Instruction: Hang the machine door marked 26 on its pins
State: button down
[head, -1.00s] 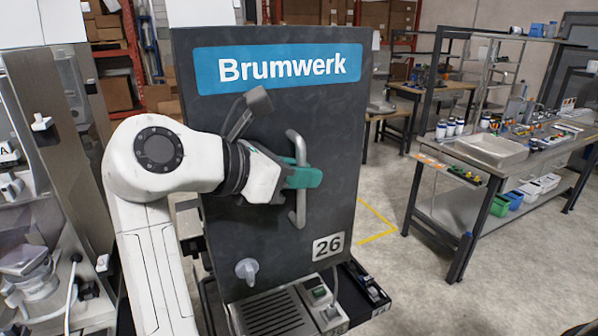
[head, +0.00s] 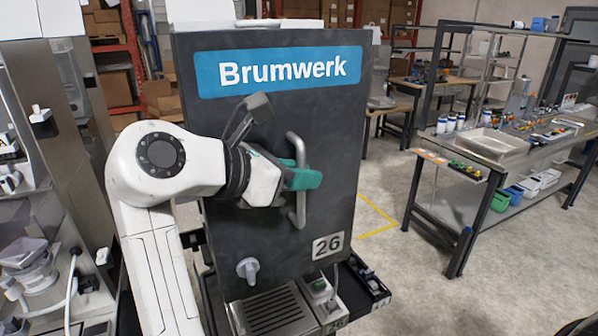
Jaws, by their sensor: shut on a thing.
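The dark grey machine door (head: 240,130) stands upright in front of me in the head view. It bears a blue Brumwerk label (head: 278,69), a 26 plate (head: 328,246) at its lower right and a light knob (head: 247,268) at its lower left. My gripper (head: 304,179) is shut on the door's vertical grey bar handle (head: 300,205). The door covers most of the machine behind it, so the pins and hinge edges are hidden. I cannot tell whether the door touches the pins.
Below the door a slotted drip tray (head: 274,308) and a dark side tray (head: 362,284) show. Another open machine (head: 40,200) stands close at the left. A workbench (head: 480,160) with bins and tools stands at the right. The floor between is clear.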

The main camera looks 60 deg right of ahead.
jog(key=shift+w+d+f+p, duration=0.15)
jog(key=shift+w+p, duration=0.1)
jog(key=shift+p, duration=0.1)
dwell(0.7)
jog(key=c, duration=1)
grip_release()
jog(key=shift+o, duration=0.2)
jog(key=shift+f, duration=0.15)
jog(key=b+v, duration=0.2)
jog(key=v, duration=0.9)
